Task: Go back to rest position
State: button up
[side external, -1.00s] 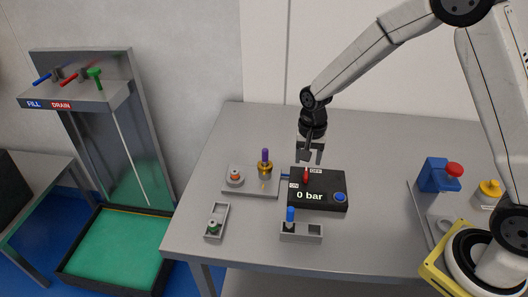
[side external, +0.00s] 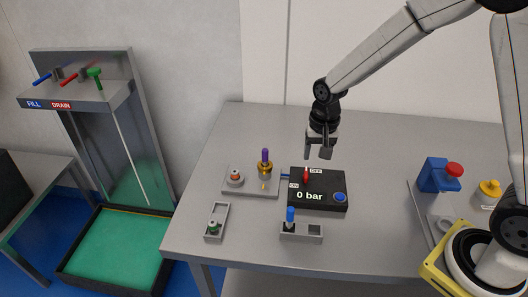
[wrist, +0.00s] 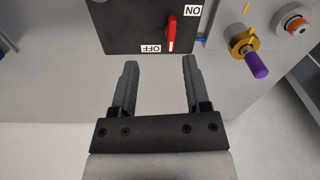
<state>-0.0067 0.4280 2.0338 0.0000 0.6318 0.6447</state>
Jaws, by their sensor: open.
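My gripper (side external: 319,154) is open and empty, above the table behind the black box in the side view. In the wrist view its two fingers (wrist: 160,75) stand apart with nothing between them. The black box (side external: 325,204) has a red switch handle (side external: 306,175), ON and OFF labels, a blue button and a display of 0 bar. In the wrist view the red handle (wrist: 170,34) lies ahead of the fingers, apart from them.
A grey plate (side external: 237,189) carries a brass fitting with a purple handle (side external: 265,156). A blue block with a red button (side external: 440,174) is at right. The back of the table is clear.

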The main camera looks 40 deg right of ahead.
jog(key=s+r+n+t, duration=0.2)
jog(key=s+n, duration=0.5)
jog(key=s, duration=0.5)
jog(key=shift+s+d, duration=0.15)
